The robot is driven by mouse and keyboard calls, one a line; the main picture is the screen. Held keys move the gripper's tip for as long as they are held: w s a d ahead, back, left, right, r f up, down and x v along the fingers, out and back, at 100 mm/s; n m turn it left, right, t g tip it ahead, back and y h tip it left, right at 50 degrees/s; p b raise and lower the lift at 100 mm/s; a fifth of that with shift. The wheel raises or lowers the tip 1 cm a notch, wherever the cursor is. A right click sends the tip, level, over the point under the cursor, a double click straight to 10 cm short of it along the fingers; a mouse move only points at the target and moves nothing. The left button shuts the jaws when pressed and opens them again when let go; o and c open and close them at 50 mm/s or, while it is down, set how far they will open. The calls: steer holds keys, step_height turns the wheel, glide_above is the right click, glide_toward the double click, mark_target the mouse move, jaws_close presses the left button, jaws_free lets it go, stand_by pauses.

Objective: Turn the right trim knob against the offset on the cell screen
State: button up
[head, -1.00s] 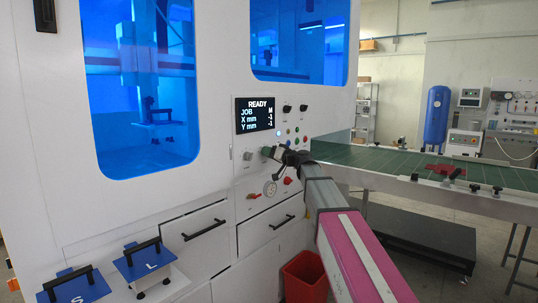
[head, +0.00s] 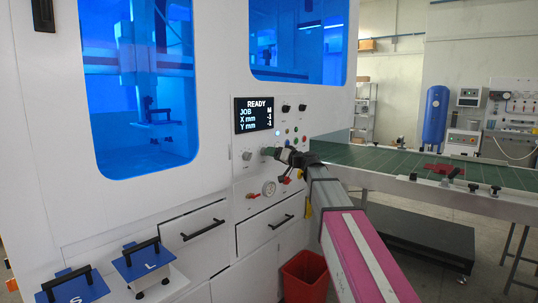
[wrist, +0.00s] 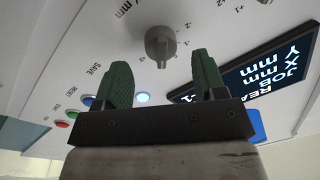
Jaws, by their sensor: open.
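The cell screen (head: 258,115) reads READY, JOB M, X mm -1 and Y mm -1. The right trim knob (wrist: 160,42) is a round grey knob with a pointer and a numbered scale, at the top middle of the wrist view. My gripper (wrist: 160,66) is open, with its green fingers spread and the knob ahead, between their lines; I cannot tell whether they touch it.
Lit and coloured buttons (wrist: 142,98) sit beside one finger in the wrist view. A gauge (head: 269,188) and red handles (head: 253,195) are below the knobs. A green conveyor table (head: 400,162) extends right. A red bin (head: 304,277) stands under my arm.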

steer(key=v, duration=0.7)
steer(key=shift+s, duration=0.15)
steer(key=shift+d, duration=0.15)
